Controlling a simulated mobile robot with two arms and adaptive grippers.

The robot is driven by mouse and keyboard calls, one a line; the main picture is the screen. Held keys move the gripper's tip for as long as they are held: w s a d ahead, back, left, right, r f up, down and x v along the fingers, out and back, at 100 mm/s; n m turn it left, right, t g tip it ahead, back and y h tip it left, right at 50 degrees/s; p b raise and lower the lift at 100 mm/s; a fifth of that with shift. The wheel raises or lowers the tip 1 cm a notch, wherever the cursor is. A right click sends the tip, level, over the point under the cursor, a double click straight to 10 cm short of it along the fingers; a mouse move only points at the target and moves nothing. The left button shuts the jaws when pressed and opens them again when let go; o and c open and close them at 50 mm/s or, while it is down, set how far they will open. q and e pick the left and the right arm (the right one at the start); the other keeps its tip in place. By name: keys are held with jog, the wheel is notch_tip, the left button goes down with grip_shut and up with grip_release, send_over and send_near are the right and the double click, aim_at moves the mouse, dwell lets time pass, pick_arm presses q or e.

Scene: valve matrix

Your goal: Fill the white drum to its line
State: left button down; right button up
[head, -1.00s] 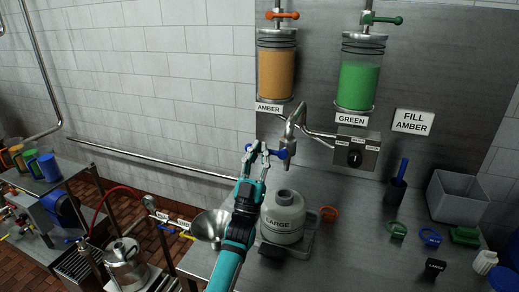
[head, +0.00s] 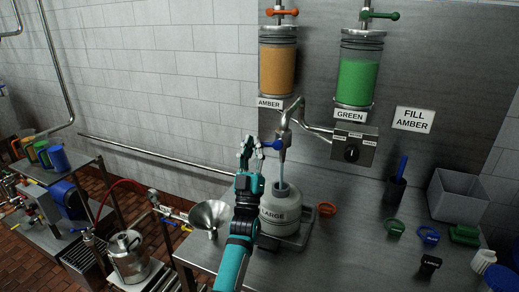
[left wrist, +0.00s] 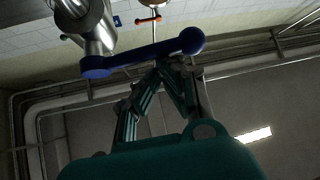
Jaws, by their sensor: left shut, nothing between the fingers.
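The white drum (head: 281,213), labelled LARGE, stands upright on a tray under the tap spout (head: 284,138). A thin pale grey-blue stream (head: 282,175) runs from the spout into its neck. No fill line or level can be made out on the drum. The blue tap handle (head: 276,144) also shows in the left wrist view (left wrist: 145,57). My left gripper (head: 247,150) is shut and empty, close to the left of the handle; I cannot tell whether it touches it. The amber tank (head: 277,70) and green tank (head: 356,82) hang above, with an orange valve handle (head: 282,12) and a green one (head: 380,15).
A sign (head: 413,119) reads FILL AMBER. A selector knob box (head: 354,149) is right of the spout. A metal funnel (head: 209,215) sits left of my arm. An orange ring (head: 326,209), several caps and a grey bin (head: 458,195) are on the bench to the right.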

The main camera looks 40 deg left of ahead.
pick_arm(q)
jog(key=shift+w+d+f+n+g+y+b, duration=0.1)
jog(key=shift+d+f+n+g+y+b, duration=0.2)
jog(key=shift+f+n+g+y+b, duration=0.75)
jog(key=shift+d+f+n+g+y+b, duration=0.25)
jog(key=shift+f+n+g+y+b, duration=0.45)
jog(key=shift+n, duration=0.65)
jog(key=shift+r, duration=0.1)
dwell(5.5)
